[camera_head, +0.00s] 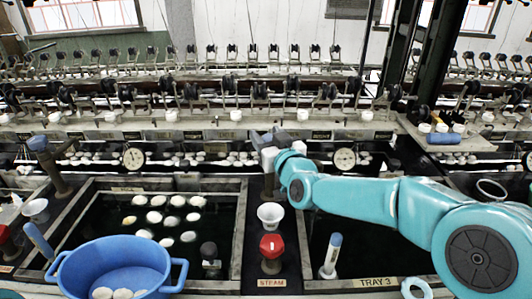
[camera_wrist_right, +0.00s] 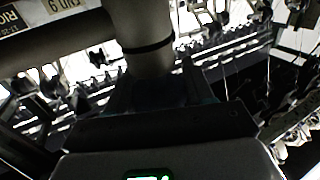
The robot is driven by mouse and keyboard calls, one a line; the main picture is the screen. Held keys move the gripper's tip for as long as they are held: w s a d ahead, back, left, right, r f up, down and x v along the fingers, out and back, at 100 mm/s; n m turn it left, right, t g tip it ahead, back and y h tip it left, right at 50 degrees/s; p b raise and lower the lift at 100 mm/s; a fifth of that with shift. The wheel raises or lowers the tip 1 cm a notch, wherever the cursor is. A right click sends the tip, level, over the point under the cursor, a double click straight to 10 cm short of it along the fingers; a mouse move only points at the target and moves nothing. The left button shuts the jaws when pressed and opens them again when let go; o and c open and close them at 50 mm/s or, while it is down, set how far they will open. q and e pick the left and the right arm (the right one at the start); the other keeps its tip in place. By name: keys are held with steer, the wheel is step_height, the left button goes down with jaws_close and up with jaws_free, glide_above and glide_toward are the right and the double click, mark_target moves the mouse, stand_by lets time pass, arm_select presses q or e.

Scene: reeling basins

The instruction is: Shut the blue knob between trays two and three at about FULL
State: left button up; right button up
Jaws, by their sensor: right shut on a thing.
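My right arm reaches in from the right, and its gripper (camera_head: 268,147) is at the far end of the strip between tray two (camera_head: 240,215) and tray three (camera_head: 376,284). The gripper is shut on the blue knob there; the jaws and wrist hide the knob in the head view. In the right wrist view a dark grey post (camera_wrist_right: 145,45) with a black band rises beyond the jaws (camera_wrist_right: 160,95). The knob's angle and any FULL mark cannot be read. My left gripper is not in view.
Below the gripper stand a white cup (camera_head: 270,215) and a red STEAM knob (camera_head: 271,247). A blue basin (camera_head: 115,265) sits at front left, near floating cocoons (camera_head: 155,217). Another blue-topped post (camera_head: 40,146) stands at far left. A white-and-blue stick (camera_head: 332,255) stands in tray three.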

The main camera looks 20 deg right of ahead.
steer(key=shift+m+h+p, duration=0.55)
steer(key=shift+m+h, duration=0.15)
steer(key=shift+h, duration=0.4)
steer(key=shift+r+m+h+p, duration=0.15)
steer(key=shift+m+h+p, duration=0.65)
steer(key=shift+h, duration=0.3)
steer(key=shift+d+m+g+h+p, duration=0.2)
steer(key=shift+m+h+p, duration=0.25)
steer(key=shift+h, duration=0.3)
steer(key=shift+d+m+g+h+p, duration=0.1)
steer(key=shift+m+g+h+p, duration=0.1)
steer(key=shift+m+h+p, duration=0.4)
steer(key=shift+h, duration=0.25)
steer(key=o, duration=1)
steer(key=shift+s, duration=0.1)
steer(key=shift+c, duration=0.2)
steer(key=shift+s, duration=0.1)
steer(key=b+v, duration=0.1)
steer(key=v, duration=0.6)
steer(key=shift+s, duration=0.2)
